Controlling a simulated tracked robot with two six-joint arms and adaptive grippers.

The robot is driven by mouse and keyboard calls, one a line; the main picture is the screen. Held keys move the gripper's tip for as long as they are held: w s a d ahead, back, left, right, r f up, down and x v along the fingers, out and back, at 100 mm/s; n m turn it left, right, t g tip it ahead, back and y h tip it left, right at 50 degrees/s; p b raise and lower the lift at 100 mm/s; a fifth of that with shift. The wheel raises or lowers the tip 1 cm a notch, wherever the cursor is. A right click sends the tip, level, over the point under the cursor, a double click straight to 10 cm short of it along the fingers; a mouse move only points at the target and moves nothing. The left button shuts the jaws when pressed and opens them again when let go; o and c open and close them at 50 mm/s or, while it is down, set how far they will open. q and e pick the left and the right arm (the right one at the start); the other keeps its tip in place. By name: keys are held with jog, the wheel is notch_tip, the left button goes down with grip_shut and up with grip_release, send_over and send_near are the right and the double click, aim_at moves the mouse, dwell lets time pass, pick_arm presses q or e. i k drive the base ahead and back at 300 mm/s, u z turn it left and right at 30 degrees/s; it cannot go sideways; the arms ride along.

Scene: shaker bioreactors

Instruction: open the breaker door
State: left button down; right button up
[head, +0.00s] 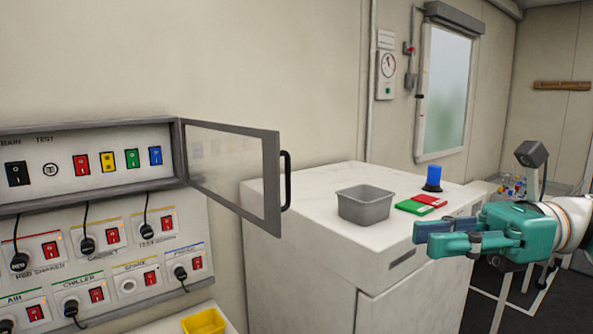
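The breaker door (233,172) is a grey-framed clear panel with a black handle (286,179) on its outer edge. It stands swung out to the right of the breaker box (90,160), hinged on the box's right side. The row of coloured breakers inside is exposed. My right gripper (425,238) is at the right, well away from the door handle, in front of the white cabinet's right part. Its two fingers point left with nothing visible between them; their gap is hard to judge. My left gripper is out of view.
A white cabinet (300,240) stands right of the door, carrying a grey bin (365,205), green and red cards (415,207) and a blue cylinder (433,178). Plugs and switches fill the panel below the box. A yellow tray (204,322) sits at the bottom.

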aim_at(271, 139)
jog(key=i, duration=0.85)
jog(key=u, duration=0.05)
